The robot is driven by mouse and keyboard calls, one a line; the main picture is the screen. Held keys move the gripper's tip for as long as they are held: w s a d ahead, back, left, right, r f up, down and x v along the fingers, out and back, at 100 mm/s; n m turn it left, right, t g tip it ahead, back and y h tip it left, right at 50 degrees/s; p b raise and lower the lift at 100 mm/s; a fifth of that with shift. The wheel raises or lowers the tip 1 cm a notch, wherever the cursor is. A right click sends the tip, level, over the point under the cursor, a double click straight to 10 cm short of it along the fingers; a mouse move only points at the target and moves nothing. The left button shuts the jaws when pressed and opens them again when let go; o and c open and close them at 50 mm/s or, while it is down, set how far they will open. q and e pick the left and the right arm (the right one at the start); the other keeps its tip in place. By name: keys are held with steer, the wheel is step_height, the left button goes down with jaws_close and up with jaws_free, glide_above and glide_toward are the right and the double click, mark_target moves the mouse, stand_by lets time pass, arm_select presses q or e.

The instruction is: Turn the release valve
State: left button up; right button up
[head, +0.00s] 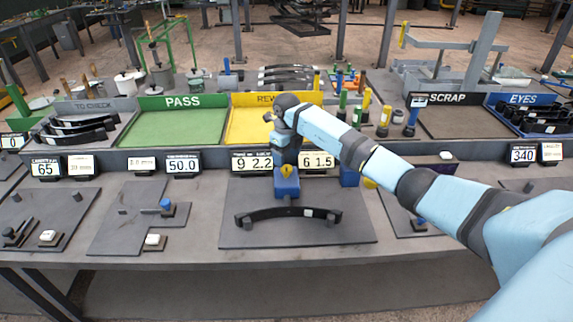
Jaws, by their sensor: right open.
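My right arm comes in from the right, and its hand points down over the middle of the bench. My right gripper (287,163) is open, directly above a small blue block (287,186) with a yellow piece (287,170) on top. The yellow piece looks like the release valve, but its shape is too small to tell. Whether the fingers touch it or stand around it cannot be told. A black leaf spring (270,213) lies on a dark plate (297,236) just in front of the block. My left gripper is not in view.
Behind are a green PASS tray (178,127), a yellow tray (245,125) partly hidden by my arm, a SCRAP tray (460,122) and an EYES tray (500,124). Number displays (183,163) line the ledge. Yellow and green-topped posts (384,121) stand behind my arm.

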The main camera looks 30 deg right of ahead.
mark_target(286, 167)
steer(key=shift+f, duration=2.25)
steer(key=shift+c, duration=0.2)
steer(key=c, duration=0.9)
